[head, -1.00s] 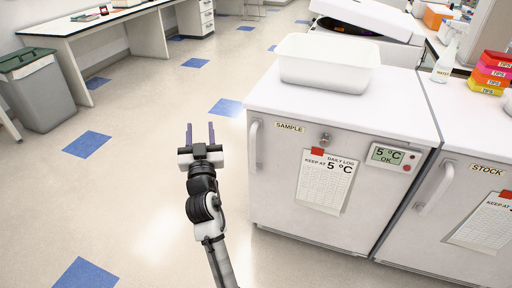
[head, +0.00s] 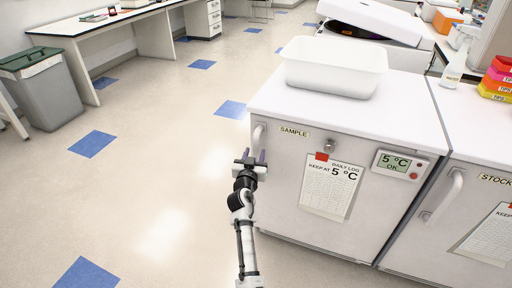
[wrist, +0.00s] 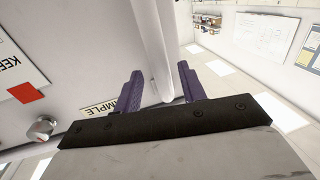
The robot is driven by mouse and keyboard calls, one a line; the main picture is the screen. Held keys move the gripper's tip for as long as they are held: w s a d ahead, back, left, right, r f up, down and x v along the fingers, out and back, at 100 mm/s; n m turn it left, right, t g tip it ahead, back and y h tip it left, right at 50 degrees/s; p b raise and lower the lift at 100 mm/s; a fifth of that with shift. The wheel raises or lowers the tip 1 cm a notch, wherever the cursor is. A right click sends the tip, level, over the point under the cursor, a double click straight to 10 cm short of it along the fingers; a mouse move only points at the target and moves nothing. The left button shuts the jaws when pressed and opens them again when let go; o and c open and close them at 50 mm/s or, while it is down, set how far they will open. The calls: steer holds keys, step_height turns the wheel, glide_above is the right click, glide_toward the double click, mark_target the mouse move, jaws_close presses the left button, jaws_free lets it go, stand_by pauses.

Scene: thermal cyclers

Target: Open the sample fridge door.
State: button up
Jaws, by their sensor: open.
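The sample fridge (head: 290,200) is a white under-counter unit with a "SAMPLE" label, and its door is closed. Its vertical white handle (head: 258,137) is at the door's left edge. My gripper (head: 254,157) is at the handle, with its purple fingers pointing towards it. In the wrist view the handle (wrist: 152,45) runs down between the two open fingers (wrist: 160,88), which stand apart on either side of it. Whether a finger touches the handle I cannot tell. A round lock knob (wrist: 41,128) shows on the door at the left of the wrist view.
A white tub (head: 335,68) stands on the fridge top. The stock fridge (head: 440,225) with its own handle is at the right. A grey bin (head: 45,95) and a desk (head: 85,25) are at the left. The floor left of the sample fridge is clear.

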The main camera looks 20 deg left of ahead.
mark_target(255, 150)
steer(key=shift+w+a, duration=0.15)
steer(key=shift+w, duration=0.75)
steer(key=shift+w+a, duration=0.15)
steer(key=shift+w, duration=0.75)
steer(key=shift+c, duration=0.2)
jaws_close()
